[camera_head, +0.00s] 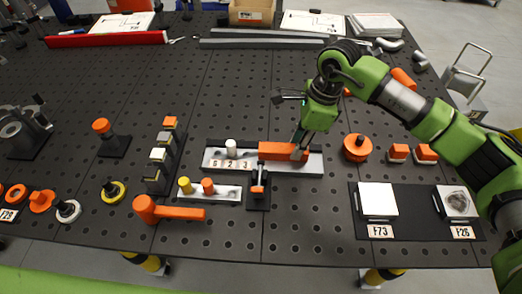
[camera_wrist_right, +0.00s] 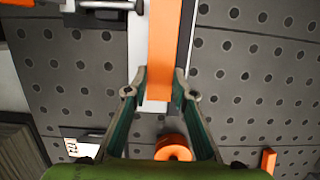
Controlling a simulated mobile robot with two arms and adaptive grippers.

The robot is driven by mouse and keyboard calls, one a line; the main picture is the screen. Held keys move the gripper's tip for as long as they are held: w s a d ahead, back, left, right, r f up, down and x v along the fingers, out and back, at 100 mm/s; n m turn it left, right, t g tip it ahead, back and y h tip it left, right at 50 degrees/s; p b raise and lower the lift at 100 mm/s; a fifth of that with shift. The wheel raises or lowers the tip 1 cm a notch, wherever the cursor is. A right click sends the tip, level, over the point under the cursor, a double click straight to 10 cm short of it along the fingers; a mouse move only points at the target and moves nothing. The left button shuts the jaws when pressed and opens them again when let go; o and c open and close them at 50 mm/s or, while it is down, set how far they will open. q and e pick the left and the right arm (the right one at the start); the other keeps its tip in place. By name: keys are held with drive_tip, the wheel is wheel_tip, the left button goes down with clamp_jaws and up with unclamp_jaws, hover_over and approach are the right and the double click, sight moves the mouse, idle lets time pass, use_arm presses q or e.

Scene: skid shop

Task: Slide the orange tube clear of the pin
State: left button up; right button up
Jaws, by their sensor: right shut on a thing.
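The orange tube (camera_head: 280,150) lies lengthwise along the pale base plate (camera_head: 313,166) near the middle of the bench. My right gripper (camera_head: 299,152) is shut on the right end of the tube. In the right wrist view the tube (camera_wrist_right: 163,50) runs up from between the fingertips (camera_wrist_right: 163,85). The pin cannot be made out; any part inside the tube is hidden. A dark toggle clamp with an orange tip (camera_head: 258,187) stands just in front of the tube's left end. My left gripper is out of view.
A white peg (camera_head: 231,147) and number tiles (camera_head: 230,166) are on the plate left of the tube. A front block (camera_head: 225,192) carries yellow and orange pegs. An orange knob (camera_head: 357,148) stands to the right. Bare perforated bench lies behind the plate.

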drive_tip(key=shift+d, duration=0.45)
drive_tip(key=shift+d, duration=0.25)
drive_tip(key=shift+d, duration=0.25)
drive_tip(key=o, duration=1.2)
drive_tip(key=shift+o, duration=0.2)
drive_tip(key=shift+r, duration=0.1)
drive_tip(key=shift+d+r, duration=0.15)
drive_tip(key=shift+r, duration=0.55)
drive_tip(key=shift+d+r, duration=0.15)
drive_tip(key=shift+r, duration=0.55)
drive_tip(key=shift+r+p, duration=0.8)
drive_tip(key=shift+r, duration=1.2)
